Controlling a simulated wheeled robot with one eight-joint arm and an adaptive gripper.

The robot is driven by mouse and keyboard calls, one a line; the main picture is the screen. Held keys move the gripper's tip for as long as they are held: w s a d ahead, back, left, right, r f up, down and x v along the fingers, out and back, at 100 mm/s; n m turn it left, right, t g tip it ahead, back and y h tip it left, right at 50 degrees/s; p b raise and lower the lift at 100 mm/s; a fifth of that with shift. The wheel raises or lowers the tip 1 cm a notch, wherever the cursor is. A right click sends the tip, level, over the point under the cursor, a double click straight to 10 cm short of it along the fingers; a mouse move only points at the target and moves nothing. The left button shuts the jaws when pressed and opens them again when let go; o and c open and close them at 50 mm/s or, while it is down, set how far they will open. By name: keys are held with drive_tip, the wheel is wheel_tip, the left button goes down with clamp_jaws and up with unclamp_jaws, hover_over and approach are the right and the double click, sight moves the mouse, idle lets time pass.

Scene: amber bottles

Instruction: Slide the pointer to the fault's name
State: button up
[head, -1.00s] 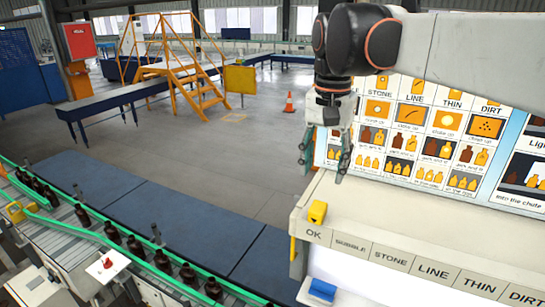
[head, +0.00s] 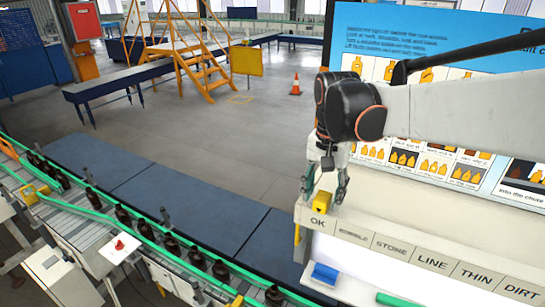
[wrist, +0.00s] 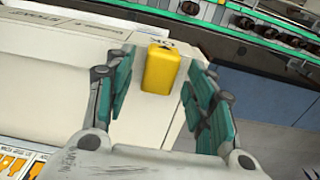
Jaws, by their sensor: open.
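The yellow pointer (head: 323,201) is a small block on the ledge's top, at the left end behind the OK label (head: 319,224). The name strip (head: 390,248) runs right from OK through BUBBLE, STONE, LINE, THIN and DIRT. My gripper (head: 325,189) is open and points down over the pointer. In the wrist view, the pointer (wrist: 161,68) lies between the spread green finger pads of my gripper (wrist: 157,80), with gaps on both sides. I cannot tell whether the fingertips reach down to its height.
A sign board (head: 440,45) with bottle pictures stands behind the ledge. A blue block (head: 324,274) and a green bar (head: 398,299) are at the front below the strip. Left, a conveyor with green rails (head: 150,229) carries several dark bottles. The ledge top right of the pointer looks clear.

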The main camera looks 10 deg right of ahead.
sight(357, 221)
drive_tip(key=shift+f, duration=0.9)
clamp_jaws()
drive_tip(key=s+d, duration=0.3)
drive_tip(key=d, duration=0.1)
drive_tip(key=s+d, duration=0.2)
drive_tip(key=d, duration=0.1)
drive_tip(key=shift+s+r+b, duration=0.1)
drive_tip(key=shift+s+b, duration=0.2)
drive_tip(key=shift+s, duration=0.05)
